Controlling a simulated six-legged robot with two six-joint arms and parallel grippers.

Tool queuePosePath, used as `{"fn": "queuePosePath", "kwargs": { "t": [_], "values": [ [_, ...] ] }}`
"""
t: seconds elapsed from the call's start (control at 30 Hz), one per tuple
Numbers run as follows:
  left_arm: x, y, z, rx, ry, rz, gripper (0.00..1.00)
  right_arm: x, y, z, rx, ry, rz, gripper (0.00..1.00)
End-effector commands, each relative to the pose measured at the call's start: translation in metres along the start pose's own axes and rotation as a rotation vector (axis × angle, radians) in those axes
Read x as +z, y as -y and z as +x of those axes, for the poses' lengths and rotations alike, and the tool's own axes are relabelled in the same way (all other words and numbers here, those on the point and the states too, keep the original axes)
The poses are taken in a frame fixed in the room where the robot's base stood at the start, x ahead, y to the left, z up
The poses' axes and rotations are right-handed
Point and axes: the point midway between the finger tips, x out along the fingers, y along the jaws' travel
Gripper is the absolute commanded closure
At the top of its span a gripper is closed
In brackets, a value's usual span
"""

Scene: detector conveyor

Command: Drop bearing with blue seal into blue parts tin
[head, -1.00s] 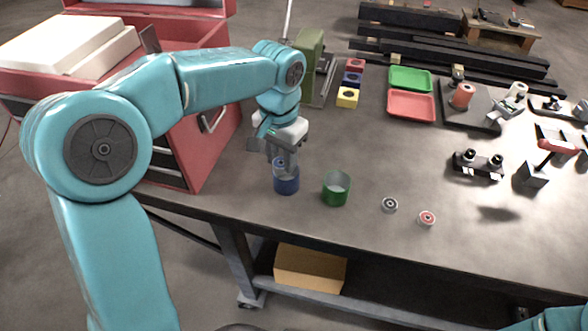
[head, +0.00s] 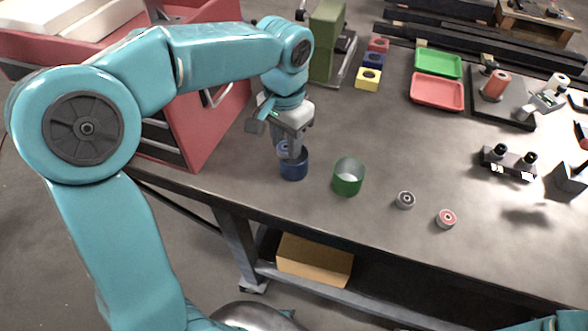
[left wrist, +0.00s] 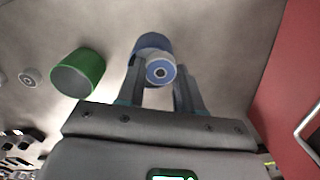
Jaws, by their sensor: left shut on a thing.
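The bearing with the blue seal (head: 283,147) is held in my left gripper (head: 290,150), right at the mouth of the blue parts tin (head: 294,171). In the left wrist view the bearing (left wrist: 160,70) shows its blue ring and dark bore between the fingers of the left gripper (left wrist: 160,82). The blue tin (left wrist: 153,42) is just beyond it, partly hidden by the bearing. I cannot tell whether the bearing touches the rim. My right gripper is not in view.
A green tin (head: 348,177) stands close to the right of the blue tin. A grey-sealed bearing (head: 405,200) and a red-sealed bearing (head: 446,218) lie farther right. A red tool cabinet (head: 200,110) stands left. Green (head: 438,63) and red trays (head: 437,92) lie farther back.

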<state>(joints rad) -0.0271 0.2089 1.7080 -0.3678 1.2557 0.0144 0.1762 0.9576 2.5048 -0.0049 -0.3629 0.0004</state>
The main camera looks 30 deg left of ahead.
Motion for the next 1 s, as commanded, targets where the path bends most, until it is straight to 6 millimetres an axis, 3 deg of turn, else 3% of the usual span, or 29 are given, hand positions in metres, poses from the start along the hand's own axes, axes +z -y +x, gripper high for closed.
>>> {"fn": "queuePosePath", "kwargs": {
  "t": [0.07, 0.33, 0.37, 0.43, 0.77, 0.87, 1.0],
  "values": [
    [-0.001, 0.0, 0.009, 0.0, 0.0, -0.001, 0.96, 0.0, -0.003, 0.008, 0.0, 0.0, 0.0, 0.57],
    [-0.003, 0.0, 0.008, 0.0, 0.0, -0.001, 0.96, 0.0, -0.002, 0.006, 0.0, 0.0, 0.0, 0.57],
    [-0.003, 0.0, 0.008, 0.0, 0.001, -0.001, 0.55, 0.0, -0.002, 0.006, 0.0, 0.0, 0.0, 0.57],
    [-0.004, 0.0, 0.008, 0.0, 0.001, -0.001, 0.35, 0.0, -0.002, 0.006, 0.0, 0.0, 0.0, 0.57],
    [-0.004, 0.0, 0.005, 0.0, 0.0, -0.001, 0.35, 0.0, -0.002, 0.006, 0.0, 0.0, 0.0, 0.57],
    [-0.004, 0.0, -0.007, 0.0, -0.003, -0.001, 0.35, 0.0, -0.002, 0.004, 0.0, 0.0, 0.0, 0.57],
    [-0.004, 0.0, -0.04, 0.0, -0.005, -0.001, 0.35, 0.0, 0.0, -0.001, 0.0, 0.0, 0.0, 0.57]
  ]
}}
